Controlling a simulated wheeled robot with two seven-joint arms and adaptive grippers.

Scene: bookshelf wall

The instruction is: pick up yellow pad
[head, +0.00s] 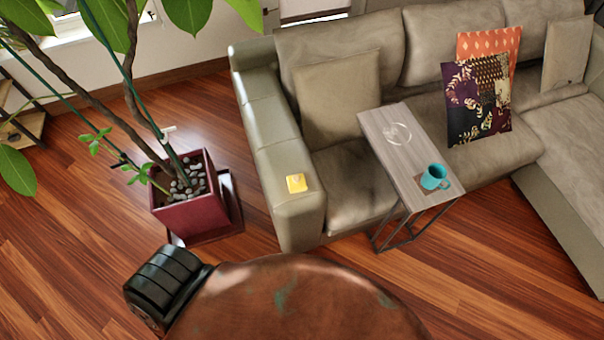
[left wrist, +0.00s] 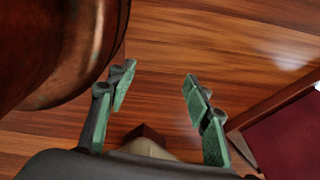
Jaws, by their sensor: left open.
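The yellow pad (head: 296,183) is a small square block lying on top of the sofa's left armrest (head: 285,213), near its front end, in the head view. My left gripper (left wrist: 158,78) shows in the left wrist view, with its green-padded fingers wide apart. Nothing is between the fingertips but wooden floor behind them. The pad cannot be made out in the left wrist view. The left gripper's fingers do not show in the head view. My right gripper is in neither view.
A red planter (head: 190,207) with a tall plant stands left of the armrest; a dark red surface (left wrist: 290,140) shows at right in the wrist view. A side table (head: 408,160) with a teal mug (head: 434,177) stands right. Bare wooden floor lies in front of the sofa.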

